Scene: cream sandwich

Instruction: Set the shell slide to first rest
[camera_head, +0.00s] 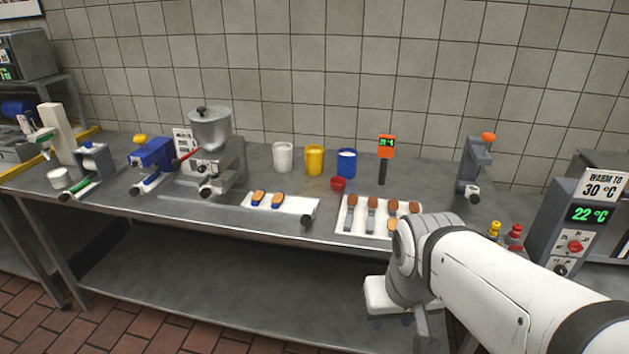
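What looks like the shell slide is a flat white tray (303,203) on the table, left of centre. Two brown shells with blue undersides (264,199) lie on its left part. A small dark knob or end piece (307,219) shows at its right front corner. A thin rail (215,206) runs left from it along the table's front edge. My white arm comes in from the lower right, and its wrist end is in front of the table, right of the tray and apart from it. My gripper's fingers are not clearly visible, so I cannot tell their opening.
A white tray (343,228) with several brown-topped pieces lies right of the slide, partly behind my arm. White (283,157), yellow (314,160) and blue (346,163) cups and a red cup (338,184) stand behind. A hopper machine (211,130) stands left. A control box (560,225) reads 22 °C.

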